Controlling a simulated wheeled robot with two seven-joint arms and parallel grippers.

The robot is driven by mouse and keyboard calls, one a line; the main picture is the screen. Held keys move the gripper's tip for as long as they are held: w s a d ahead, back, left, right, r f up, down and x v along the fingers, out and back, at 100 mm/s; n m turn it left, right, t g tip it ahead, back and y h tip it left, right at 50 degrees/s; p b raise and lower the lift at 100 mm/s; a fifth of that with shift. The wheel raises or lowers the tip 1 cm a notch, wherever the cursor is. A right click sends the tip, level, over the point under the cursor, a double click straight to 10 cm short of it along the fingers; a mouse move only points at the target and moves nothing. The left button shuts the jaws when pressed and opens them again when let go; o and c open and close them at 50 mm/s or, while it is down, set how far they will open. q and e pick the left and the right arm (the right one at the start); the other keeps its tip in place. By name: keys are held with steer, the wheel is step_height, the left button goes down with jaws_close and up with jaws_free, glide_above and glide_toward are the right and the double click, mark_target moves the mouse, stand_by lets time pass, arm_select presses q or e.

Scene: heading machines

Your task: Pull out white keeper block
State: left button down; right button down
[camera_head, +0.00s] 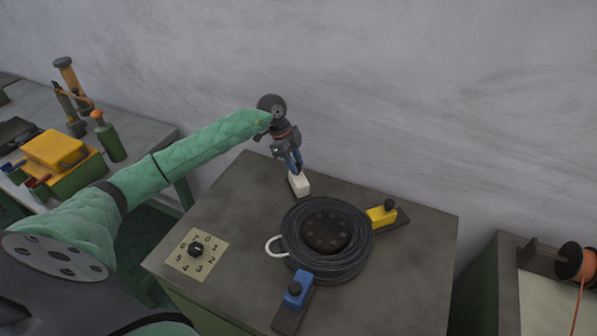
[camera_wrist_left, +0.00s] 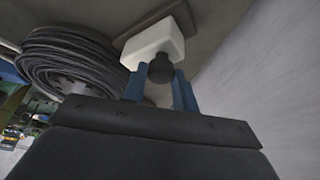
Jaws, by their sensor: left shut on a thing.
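The white keeper block (camera_head: 300,184) sits at the back of the machine top, behind the black coil (camera_head: 293,232). My left gripper (camera_head: 296,168) reaches down to it from above and behind, its blue fingers at the block. In the left wrist view the white block (camera_wrist_left: 152,42) has a dark round knob (camera_wrist_left: 161,69), and the blue fingers (camera_wrist_left: 160,90) are shut on this knob. The block rests at a dark base plate (camera_wrist_left: 146,18). My right gripper is in neither view.
A yellow block (camera_head: 380,216) and a blue block (camera_head: 296,292) stand by the coil. A numbered dial (camera_head: 196,249) is at the left of the top. The wall (camera_head: 420,90) rises close behind. Bare top lies left of the coil.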

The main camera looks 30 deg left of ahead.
arm_select(q)
steer(key=shift+w+a, duration=0.55)
steer(key=shift+a, duration=0.05)
steer(key=shift+r, duration=0.15)
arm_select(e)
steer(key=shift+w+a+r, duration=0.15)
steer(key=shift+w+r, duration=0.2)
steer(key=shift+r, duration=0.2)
arm_select(q)
steer(key=shift+a, duration=0.1)
steer(key=c, duration=1.3)
jaws_free()
steer(key=shift+w, duration=0.1)
steer(key=shift+o, duration=1.1)
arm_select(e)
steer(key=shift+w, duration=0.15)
